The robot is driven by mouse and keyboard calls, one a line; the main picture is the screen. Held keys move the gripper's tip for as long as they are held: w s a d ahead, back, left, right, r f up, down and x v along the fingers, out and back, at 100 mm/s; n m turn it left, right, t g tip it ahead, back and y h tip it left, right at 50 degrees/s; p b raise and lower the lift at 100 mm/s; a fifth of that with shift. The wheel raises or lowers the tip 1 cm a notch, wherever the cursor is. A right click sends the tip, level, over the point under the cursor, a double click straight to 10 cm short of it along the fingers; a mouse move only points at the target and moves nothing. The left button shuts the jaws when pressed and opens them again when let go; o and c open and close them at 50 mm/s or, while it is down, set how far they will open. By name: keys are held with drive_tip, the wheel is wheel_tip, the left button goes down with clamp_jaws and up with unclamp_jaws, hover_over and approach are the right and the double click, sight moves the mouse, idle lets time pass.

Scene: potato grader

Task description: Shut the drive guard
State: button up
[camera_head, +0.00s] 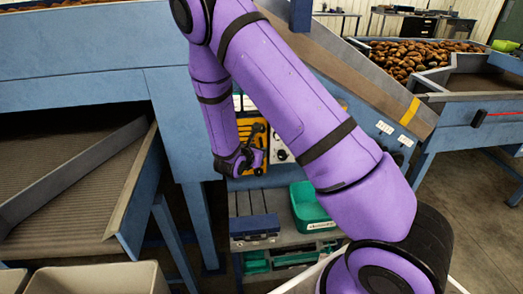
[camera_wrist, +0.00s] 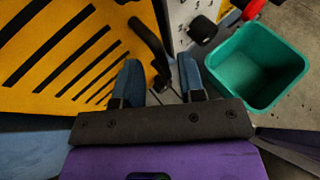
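The drive guard is a yellow panel with black slots. It fills the upper left of the wrist view (camera_wrist: 45,85), and part of it shows behind my arm in the head view (camera_head: 243,130). A black bar handle (camera_wrist: 148,42) stands out near its right edge. My gripper (camera_wrist: 160,62) is open, its two blue fingers apart. The lower part of the handle shows between the fingers; I cannot tell whether they touch it. In the head view my gripper (camera_head: 237,165) is in front of the guard. How far the guard stands open is unclear.
A white panel with black knobs (camera_wrist: 203,30) is right of the guard. A green bin (camera_wrist: 255,65) stands further right; it also shows below the machine (camera_head: 308,208). A dark blue box (camera_head: 254,228) sits beside it. The conveyor (camera_head: 60,185) is at left.

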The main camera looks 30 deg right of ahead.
drive_tip(key=v, duration=0.7)
drive_tip(key=shift+s, duration=0.2)
drive_tip(key=shift+r, duration=0.1)
drive_tip(key=s+d+r+m+g+y, duration=0.1)
drive_tip(key=s+d+r+m+g, duration=0.2)
drive_tip(key=s+r+m, duration=0.55)
drive_tip(key=s+d+r+m+g+y, duration=0.1)
drive_tip(key=s+d+r+m+g, duration=0.3)
drive_tip(key=r, duration=0.7)
drive_tip(key=s+a+r+m+t+y, duration=0.2)
drive_tip(key=s+a+r+m+y, duration=0.1)
drive_tip(key=s+r+m, duration=0.3)
drive_tip(key=s+a+r+m+t+y, duration=0.3)
drive_tip(key=s+r+m+y, duration=0.3)
drive_tip(key=s, duration=0.4)
drive_tip(key=shift+s+a+r, duration=0.3)
drive_tip(key=shift+a+r, duration=0.2)
drive_tip(key=shift+a, duration=0.15)
drive_tip(key=shift+o, duration=0.4)
